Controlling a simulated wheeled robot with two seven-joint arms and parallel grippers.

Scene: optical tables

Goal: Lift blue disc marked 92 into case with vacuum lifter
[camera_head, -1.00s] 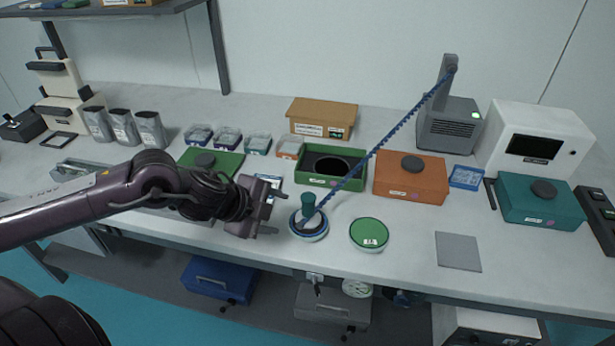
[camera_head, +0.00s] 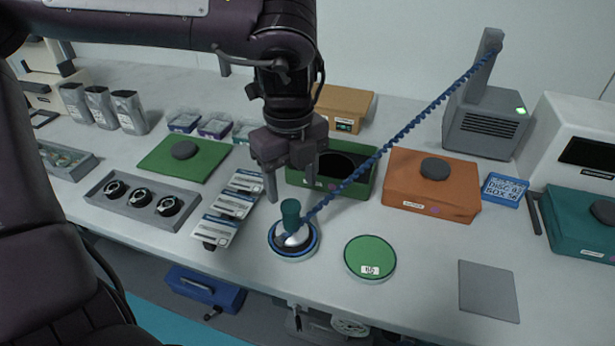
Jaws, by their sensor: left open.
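The blue disc (camera_head: 317,243) lies on the table near its front edge, its label hidden. The vacuum lifter (camera_head: 291,213), with a dark green grip and a pale cup, stands on the disc. A blue coiled hose (camera_head: 405,127) runs from it to a grey pump unit (camera_head: 485,122). My left gripper (camera_head: 291,192) points down, open and empty, just above the lifter's grip, apparently not around it. The open green case (camera_head: 302,180) with a dark round recess stands behind, partly hidden by the gripper. My right gripper is not in view.
A green disc (camera_head: 370,256) lies right of the lifter. A green lid (camera_head: 178,160) lies at left. A closed orange case (camera_head: 415,194), teal case (camera_head: 575,235), blue card (camera_head: 505,187) and grey mat (camera_head: 488,290) are at right. Label packs (camera_head: 233,204) lie close left of the lifter.

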